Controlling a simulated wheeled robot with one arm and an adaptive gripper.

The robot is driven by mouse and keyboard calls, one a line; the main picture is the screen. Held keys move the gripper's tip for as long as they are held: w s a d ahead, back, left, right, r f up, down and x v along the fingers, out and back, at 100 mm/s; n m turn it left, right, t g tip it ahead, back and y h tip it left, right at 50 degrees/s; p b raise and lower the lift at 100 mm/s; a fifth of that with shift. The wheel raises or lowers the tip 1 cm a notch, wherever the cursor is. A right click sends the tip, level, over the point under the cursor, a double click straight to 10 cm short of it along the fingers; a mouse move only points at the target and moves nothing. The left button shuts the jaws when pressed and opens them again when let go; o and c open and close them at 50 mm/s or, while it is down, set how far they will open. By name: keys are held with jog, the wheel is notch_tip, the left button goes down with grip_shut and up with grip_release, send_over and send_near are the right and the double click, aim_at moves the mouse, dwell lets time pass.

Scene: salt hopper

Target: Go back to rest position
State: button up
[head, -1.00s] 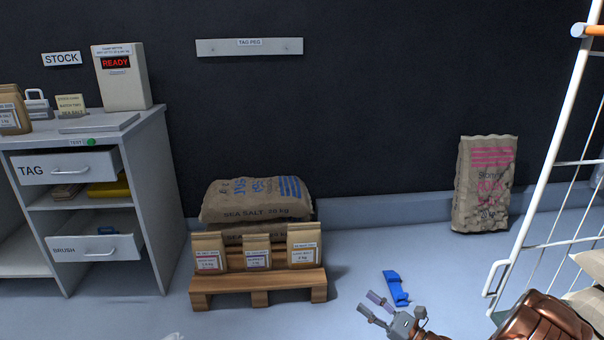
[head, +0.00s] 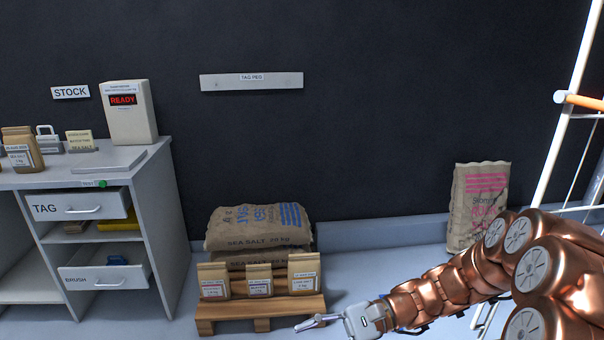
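My gripper (head: 312,322) is at the bottom of the head view, low in front of the pallet's right end. Its fingers point left and overlap edge-on, so I cannot tell whether they are open or shut. I see nothing held between them. My copper arm reaches in from the lower right and covers much of the floor there. Small blue patches show at the edges of the arm, but what they belong to is mostly hidden.
A pallet (head: 262,325) bears small paper bags and large salt sacks (head: 262,228). The grey cabinet (head: 158,230) at left has a TAG drawer (head: 88,206) and a BRUSH drawer (head: 100,279) standing out. A sack (head: 478,200) leans by the wall, near a white rack (head: 560,110).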

jog(key=s+r+n+g+h+p, duration=0.25)
jog(key=s+r+h+p, duration=0.2)
jog(key=s+r, duration=0.3)
jog(key=s+d+r+n+t+h+p, duration=0.5)
jog(key=s+d+r+h+p, duration=0.6)
jog(key=d+r+p, duration=0.5)
jog(key=shift+s+d+n+p, duration=0.2)
jog(key=shift+s+n+p, duration=0.25)
jog(key=shift+s+n, duration=0.4)
jog(key=shift+s, duration=0.15)
